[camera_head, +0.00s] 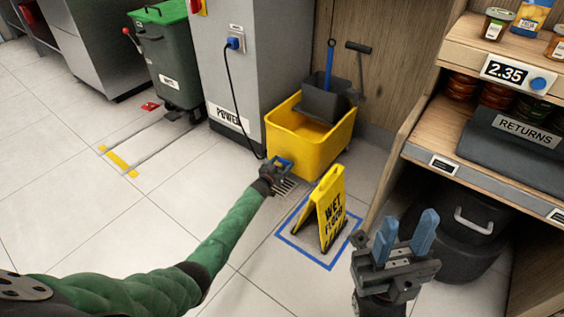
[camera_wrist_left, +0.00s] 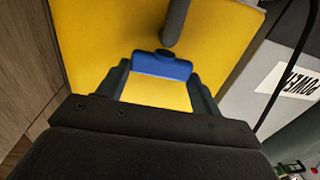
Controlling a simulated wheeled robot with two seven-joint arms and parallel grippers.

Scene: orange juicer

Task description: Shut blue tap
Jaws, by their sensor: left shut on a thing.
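The blue tap (camera_wrist_left: 162,66) sits on the front of the yellow mop bucket (camera_head: 290,148), under a dark grey spout or stem. In the left wrist view the fingers of my left gripper (camera_wrist_left: 160,84) stand on both sides of the blue tap and are shut on it. In the head view my left gripper (camera_head: 282,170) is at the bucket's lower front, and the tap (camera_head: 283,162) shows only in part there. My right gripper (camera_head: 405,240) has blue fingertips that stand apart, open and empty, at the lower right.
A yellow wet floor sign (camera_head: 330,208) stands inside a blue floor outline, right of my left gripper. A floor drain (camera_head: 290,187) lies below it. A grey power cabinet (camera_head: 228,65) with a hanging cable is behind left. Wooden shelves (camera_head: 450,115) stand at right.

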